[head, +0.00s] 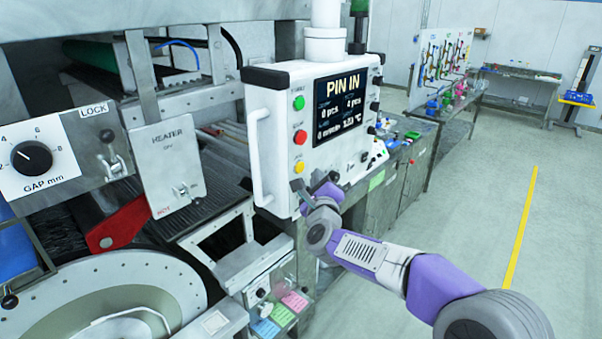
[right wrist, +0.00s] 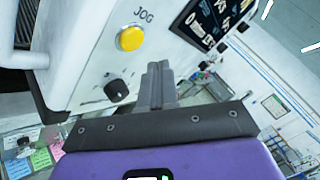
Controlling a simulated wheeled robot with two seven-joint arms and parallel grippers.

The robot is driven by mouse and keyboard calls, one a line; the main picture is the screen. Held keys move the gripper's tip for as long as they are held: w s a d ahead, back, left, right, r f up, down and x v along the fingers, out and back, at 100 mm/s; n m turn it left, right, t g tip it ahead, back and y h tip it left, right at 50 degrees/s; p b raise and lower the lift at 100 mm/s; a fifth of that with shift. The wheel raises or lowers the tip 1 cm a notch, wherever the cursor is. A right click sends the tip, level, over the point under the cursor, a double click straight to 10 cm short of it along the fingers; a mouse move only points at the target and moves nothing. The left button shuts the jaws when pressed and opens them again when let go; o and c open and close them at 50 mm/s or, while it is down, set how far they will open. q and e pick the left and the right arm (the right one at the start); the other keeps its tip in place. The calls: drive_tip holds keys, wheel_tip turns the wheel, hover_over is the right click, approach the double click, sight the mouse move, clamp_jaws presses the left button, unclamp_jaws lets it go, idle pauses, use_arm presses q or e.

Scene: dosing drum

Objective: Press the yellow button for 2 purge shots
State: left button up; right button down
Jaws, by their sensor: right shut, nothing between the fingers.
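The yellow button (head: 299,167) is the lowest of three round buttons on the white control panel (head: 280,80). In the right wrist view the yellow button (right wrist: 130,38) shows uncovered, with "JOG" printed above it. My right gripper (head: 299,188) is shut and empty in front of the panel, just below the yellow button in the head view. In the right wrist view its fingertips (right wrist: 158,68) are to the right of and below the button, apart from it in the picture. The panel's screen (head: 341,103) reads "PIN IN"; its smaller text is hard to read. My left gripper is not in view.
A green button (head: 299,102) and a red button (head: 300,137) are above the yellow one. A white handle (head: 256,158) juts out at the panel's left. A black knob (right wrist: 117,90) is below the button. Open floor (head: 470,225) lies to the right.

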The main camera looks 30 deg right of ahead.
drive_tip(key=s, duration=0.1)
drive_tip(key=s+d+b, duration=0.1)
drive_tip(key=shift+s+d, duration=0.1)
drive_tip(key=shift+s, duration=0.3)
idle(0.4)
